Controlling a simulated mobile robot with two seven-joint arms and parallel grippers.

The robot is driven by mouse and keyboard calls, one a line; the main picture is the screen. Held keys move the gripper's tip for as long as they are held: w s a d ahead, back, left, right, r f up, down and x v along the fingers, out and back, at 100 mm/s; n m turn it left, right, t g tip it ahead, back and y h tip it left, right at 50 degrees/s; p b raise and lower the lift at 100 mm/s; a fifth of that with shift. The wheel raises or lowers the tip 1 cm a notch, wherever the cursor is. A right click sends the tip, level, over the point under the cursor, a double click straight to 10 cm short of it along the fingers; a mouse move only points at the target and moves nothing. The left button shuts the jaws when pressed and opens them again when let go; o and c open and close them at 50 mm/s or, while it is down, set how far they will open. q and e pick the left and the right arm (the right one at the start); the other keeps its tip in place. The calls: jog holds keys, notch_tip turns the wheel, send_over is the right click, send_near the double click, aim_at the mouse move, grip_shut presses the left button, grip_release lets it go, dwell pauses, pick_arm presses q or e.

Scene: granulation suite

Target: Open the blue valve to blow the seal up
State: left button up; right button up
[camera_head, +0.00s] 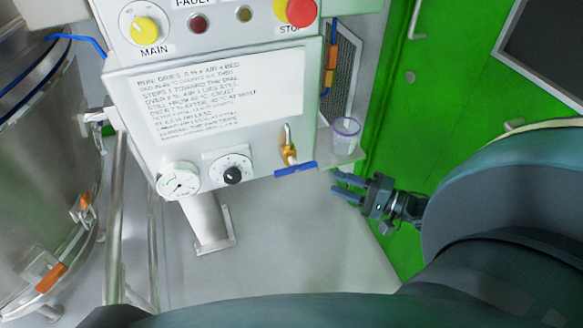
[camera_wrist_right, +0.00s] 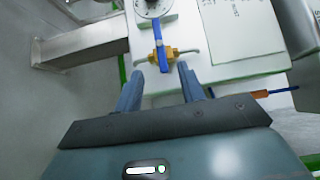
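The valve has a blue lever (camera_head: 295,168) and a brass body (camera_head: 288,152) on the lower right front of the grey control box. In the right wrist view the blue lever (camera_wrist_right: 162,52) lies crosswise to the thin pipe through the brass body (camera_wrist_right: 152,56). My right gripper (camera_head: 336,182) is open and empty, right of the lever and apart from it in the head view. In the right wrist view the two blue fingers of this gripper (camera_wrist_right: 160,72) stand apart, with the lever's near end showing between their tips. My left gripper is not in view.
A clear cup (camera_head: 345,136) stands on a small shelf (camera_head: 340,157) just above my right gripper. A dial (camera_head: 231,170) and a gauge (camera_head: 178,181) sit left of the valve. A steel vessel (camera_head: 40,160) stands far left. The floor below the box is clear.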

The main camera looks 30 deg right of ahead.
aim_at(300, 170)
jog(key=b+x, duration=0.1)
jog(key=x, duration=1.1)
jog(key=shift+a+r, duration=0.1)
jog(key=shift+a, duration=0.1)
jog(key=shift+c, duration=0.3)
grip_shut()
